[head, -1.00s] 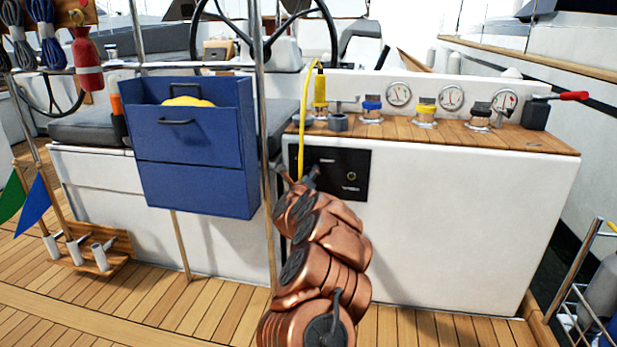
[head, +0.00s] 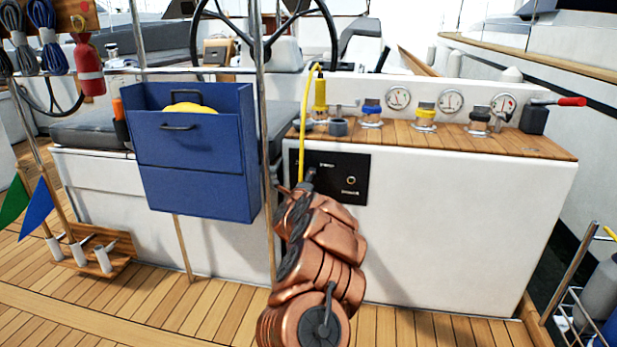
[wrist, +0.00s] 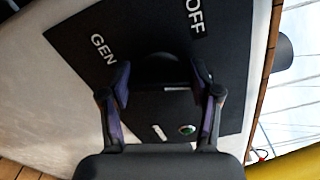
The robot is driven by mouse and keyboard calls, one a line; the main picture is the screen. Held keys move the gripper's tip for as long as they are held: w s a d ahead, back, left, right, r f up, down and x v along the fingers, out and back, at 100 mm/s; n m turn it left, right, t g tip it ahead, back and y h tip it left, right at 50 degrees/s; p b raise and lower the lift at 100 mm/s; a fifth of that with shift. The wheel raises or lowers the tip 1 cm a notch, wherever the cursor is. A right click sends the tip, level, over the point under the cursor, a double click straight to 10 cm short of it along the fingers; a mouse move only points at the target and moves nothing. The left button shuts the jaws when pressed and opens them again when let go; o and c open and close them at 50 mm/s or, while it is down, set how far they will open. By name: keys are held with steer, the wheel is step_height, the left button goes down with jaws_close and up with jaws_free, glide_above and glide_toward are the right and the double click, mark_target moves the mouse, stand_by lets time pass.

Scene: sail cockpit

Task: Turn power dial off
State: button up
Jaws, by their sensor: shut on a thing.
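The black power panel (head: 358,172) is set in the white cockpit wall, under the wooden counter. In the head view my gripper (head: 294,180) is at the panel's left part, and the dial is hidden there.
A yellow cable (head: 302,120) hangs down close to my gripper. A steel pole (head: 261,90) and a blue box (head: 200,190) stand to its left. The counter (head: 450,137) above holds several valves, with gauges behind. The wall to the right is clear.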

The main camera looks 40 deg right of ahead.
steer(key=n+p, duration=0.1)
steer(key=n, duration=0.1)
steer(key=n+p, duration=0.1)
steer(key=p, duration=0.1)
steer(key=shift+r+n, duration=0.2)
steer(key=shift+n, duration=0.2)
steer(key=n+p, duration=0.3)
steer(key=shift+n+p, duration=0.3)
steer(key=shift+p, duration=0.05)
steer(key=n+p, duration=0.3)
steer(key=p, duration=0.1)
steer(key=shift+f+n, duration=0.15)
steer(key=shift+n, duration=0.15)
steer(key=shift+s+f+n+p, duration=0.1)
steer(key=shift+f+n+p, duration=0.1)
steer(key=shift+n+p, duration=0.5)
steer(key=o, duration=1.1)
steer(key=shift+o, duration=0.2)
